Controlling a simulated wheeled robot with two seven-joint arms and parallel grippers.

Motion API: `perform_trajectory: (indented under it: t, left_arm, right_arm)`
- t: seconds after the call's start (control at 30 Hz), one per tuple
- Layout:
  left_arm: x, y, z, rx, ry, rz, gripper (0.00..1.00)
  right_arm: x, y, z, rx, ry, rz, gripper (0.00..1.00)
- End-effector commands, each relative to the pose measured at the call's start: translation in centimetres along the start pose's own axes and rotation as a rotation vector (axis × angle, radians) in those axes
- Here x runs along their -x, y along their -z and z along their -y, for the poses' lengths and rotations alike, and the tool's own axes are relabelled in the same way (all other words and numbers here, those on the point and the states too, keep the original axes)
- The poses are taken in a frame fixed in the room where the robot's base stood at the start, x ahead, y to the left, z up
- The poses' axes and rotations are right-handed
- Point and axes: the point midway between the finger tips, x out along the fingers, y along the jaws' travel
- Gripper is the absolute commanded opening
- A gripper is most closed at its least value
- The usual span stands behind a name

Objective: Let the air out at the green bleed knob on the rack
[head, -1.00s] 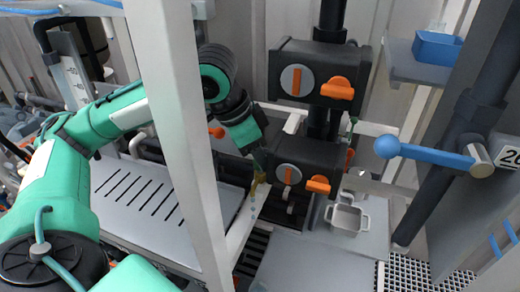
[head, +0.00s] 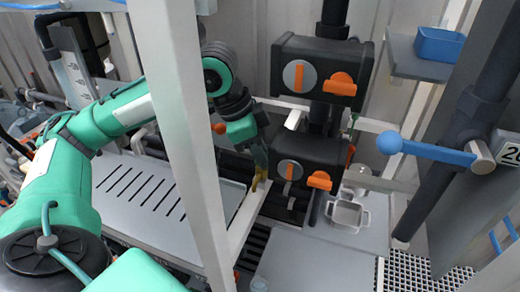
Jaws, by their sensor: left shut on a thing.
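My left gripper (head: 259,172) reaches down past the white post to the left side of the lower black valve box. It is shut on a small yellow fitting (head: 258,181) there, and the fingers hide part of it. I cannot make out a green knob at that spot. My right gripper is not in view.
The white post (head: 183,130) stands in front of my left arm. Black boxes with orange handles (head: 340,84) stand right of the gripper. A blue lever (head: 428,152) juts out at right. A grey tray (head: 140,195) and small pan (head: 347,215) lie lower down.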

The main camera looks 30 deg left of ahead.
Motion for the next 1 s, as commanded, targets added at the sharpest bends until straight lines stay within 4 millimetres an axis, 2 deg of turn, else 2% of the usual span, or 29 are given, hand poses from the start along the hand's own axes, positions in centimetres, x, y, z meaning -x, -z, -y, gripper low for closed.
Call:
perform_trajectory:
  t: [0.3,0.67,0.7,0.73,1.0]
  left_arm:
    - [0.10,0.04,0.14,-0.208,-0.086,-0.002,0.04]
    - [0.15,0.07,0.16,-0.232,-0.093,-0.003,0.04]
    - [0.15,0.07,0.16,-0.232,-0.093,-0.003,0.29]
    - [0.15,0.07,0.16,-0.232,-0.093,-0.003,0.35]
    - [0.09,0.04,0.13,-0.231,-0.094,-0.002,0.36]
  right_arm:
    - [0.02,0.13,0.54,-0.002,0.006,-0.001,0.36]
    - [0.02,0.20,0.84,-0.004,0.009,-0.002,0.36]
    - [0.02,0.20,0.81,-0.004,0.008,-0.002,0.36]
    - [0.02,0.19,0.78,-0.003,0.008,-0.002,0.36]
    - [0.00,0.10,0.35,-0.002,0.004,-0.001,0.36]
